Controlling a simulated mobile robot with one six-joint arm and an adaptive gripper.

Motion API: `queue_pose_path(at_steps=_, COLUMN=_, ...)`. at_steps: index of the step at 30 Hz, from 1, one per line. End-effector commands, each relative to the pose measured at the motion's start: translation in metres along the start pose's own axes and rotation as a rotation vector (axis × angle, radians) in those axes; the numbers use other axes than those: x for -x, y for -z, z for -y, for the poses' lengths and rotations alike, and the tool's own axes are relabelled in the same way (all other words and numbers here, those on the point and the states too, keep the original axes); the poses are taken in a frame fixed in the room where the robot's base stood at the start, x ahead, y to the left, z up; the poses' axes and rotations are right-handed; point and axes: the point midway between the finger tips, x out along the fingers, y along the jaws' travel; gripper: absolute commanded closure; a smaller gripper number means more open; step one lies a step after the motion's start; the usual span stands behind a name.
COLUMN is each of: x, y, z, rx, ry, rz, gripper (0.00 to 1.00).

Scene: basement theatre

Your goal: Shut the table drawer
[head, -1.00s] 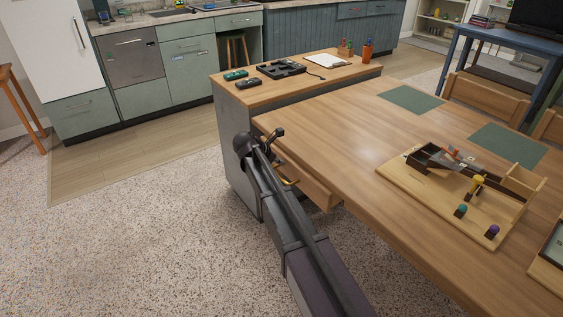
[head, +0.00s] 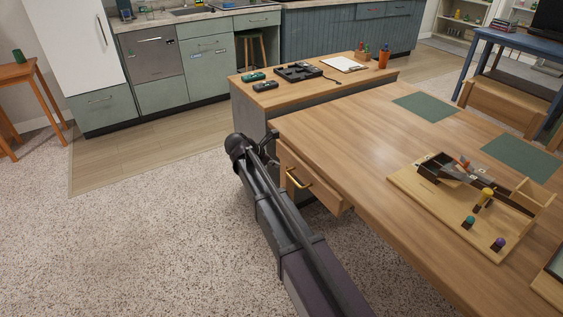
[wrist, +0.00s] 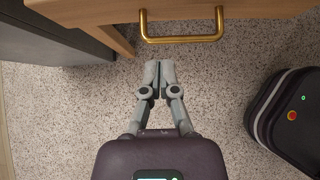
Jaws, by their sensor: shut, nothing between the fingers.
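The wooden table (head: 370,150) has a drawer (head: 318,193) under its near left edge, and the drawer front stands out past the tabletop edge. Its brass handle (head: 291,181) is a U-shaped bar. In the wrist view the drawer front (wrist: 240,10) runs along the top, with the handle (wrist: 182,39) hanging below it in the picture. My gripper (wrist: 159,66) is shut and empty. Its fingertips are just short of the handle, with floor showing between. In the head view my arm's wrist end is left of the drawer, and the fingers are mostly hidden.
A grey cabinet (head: 240,125) with a wooden top stands against the table's far left end. A wooden toy tray (head: 425,200) and green mats (head: 424,106) lie on the table. A stool (head: 22,75) is far left. The speckled floor (head: 140,240) left of the table is clear.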

Motion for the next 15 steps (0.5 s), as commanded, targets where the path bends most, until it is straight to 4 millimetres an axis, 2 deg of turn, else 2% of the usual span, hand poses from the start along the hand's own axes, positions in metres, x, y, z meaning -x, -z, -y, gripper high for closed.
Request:
queue_pose_path(at_steps=1, x=0.009, y=-0.003, z=0.000, rx=0.001, ry=-0.001, rz=0.000, gripper=1.00)
queue_pose_path(at_steps=6, x=0.026, y=-0.003, z=0.000, rx=0.001, ry=-0.001, rz=0.000, gripper=1.00)
queue_pose_path(at_steps=15, x=0.039, y=-0.002, z=0.001, rx=-0.001, ry=0.001, rz=0.000, gripper=1.00)
